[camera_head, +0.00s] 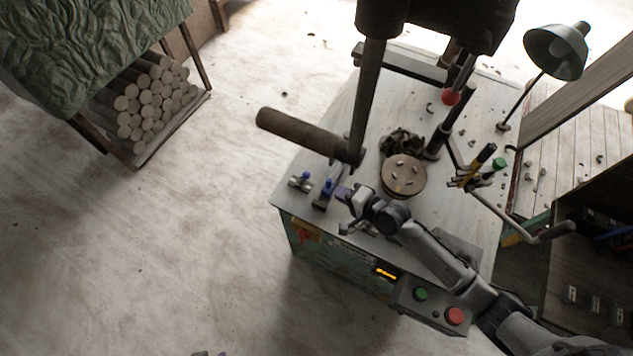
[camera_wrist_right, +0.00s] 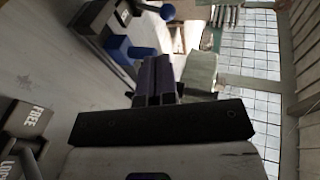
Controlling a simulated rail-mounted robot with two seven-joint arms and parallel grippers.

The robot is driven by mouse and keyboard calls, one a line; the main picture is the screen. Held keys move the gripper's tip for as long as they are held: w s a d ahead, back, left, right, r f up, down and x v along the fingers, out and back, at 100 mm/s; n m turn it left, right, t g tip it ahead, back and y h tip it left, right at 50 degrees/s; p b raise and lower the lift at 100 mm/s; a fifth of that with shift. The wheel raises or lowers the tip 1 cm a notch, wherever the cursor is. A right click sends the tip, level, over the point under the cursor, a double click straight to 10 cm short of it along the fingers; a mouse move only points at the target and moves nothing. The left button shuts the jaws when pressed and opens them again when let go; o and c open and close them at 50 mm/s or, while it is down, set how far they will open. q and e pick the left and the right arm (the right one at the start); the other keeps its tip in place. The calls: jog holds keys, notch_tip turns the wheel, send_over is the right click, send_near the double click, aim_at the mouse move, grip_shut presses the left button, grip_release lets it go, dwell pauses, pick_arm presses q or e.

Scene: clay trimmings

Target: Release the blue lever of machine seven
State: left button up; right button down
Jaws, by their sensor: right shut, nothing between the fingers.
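The machine (camera_head: 345,110) has a pale worktop with a green front. Two small clamps with blue levers sit at its left front corner: one lever (camera_head: 305,176) is at the left, the other (camera_head: 328,186) nearer my gripper. My right gripper (camera_head: 346,196) is just right of the nearer lever, shut and empty. In the wrist view its fingers (camera_wrist_right: 156,80) are together, with a blue lever (camera_wrist_right: 120,50) beyond them to the left, apparently apart from them. A grey sliver at the head view's bottom edge may be my left gripper.
A round plate (camera_head: 404,176) sits on the worktop behind my right gripper. A green button (camera_head: 420,294) and a red button (camera_head: 455,316) are on the front panel. A lamp (camera_head: 556,52) stands at the right.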

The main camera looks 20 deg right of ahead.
aim_at(305, 178)
jog(key=b+x, duration=0.1)
jog(key=x, duration=0.9)
jog(key=shift+b, duration=0.4)
